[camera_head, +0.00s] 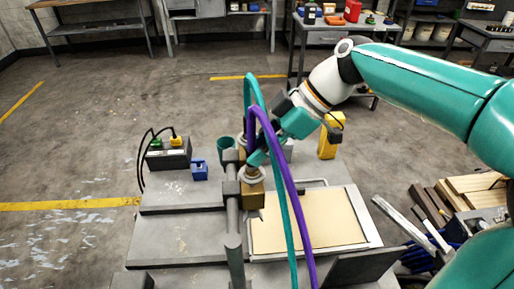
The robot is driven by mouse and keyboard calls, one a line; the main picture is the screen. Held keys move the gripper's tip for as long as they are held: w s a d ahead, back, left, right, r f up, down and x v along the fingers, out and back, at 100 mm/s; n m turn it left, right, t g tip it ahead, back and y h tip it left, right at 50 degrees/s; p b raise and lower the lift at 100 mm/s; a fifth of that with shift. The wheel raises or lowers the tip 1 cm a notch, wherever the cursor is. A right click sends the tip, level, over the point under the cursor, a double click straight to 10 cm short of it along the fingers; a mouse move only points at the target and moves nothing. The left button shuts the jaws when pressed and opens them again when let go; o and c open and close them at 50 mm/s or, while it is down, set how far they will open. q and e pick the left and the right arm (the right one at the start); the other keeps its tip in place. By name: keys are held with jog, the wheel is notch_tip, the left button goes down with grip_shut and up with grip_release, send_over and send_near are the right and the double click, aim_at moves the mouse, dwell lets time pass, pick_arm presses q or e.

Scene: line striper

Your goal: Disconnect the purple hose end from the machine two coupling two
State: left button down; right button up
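The purple hose (289,190) arches up beside my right gripper and runs down to the bottom edge, in front of the machine. A green hose (284,200) arches next to it. The machine has a grey upright pipe (234,235) and a brass-coloured block (252,194) on a grey base. My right gripper (257,157) reaches down from the upper right to just above the block, by the hose ends. The hoses and its own body partly cover its fingertips, so its grip is unclear. The couplings are small and partly hidden. My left gripper is out of view.
A beige panel (325,220) lies right of the block. A dark box with green and yellow plugs (168,158), a blue block (200,171) and a yellow device (327,143) stand around the base. Timber (472,190) lies at right. The floor at left is clear.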

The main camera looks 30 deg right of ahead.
grip_shut()
jog(key=shift+s+r, duration=0.1)
jog(key=shift+r, duration=0.4)
jog(key=shift+r+p, duration=0.3)
jog(key=shift+p, duration=0.15)
jog(key=shift+r+p, duration=1.15)
jog(key=shift+r, duration=0.65)
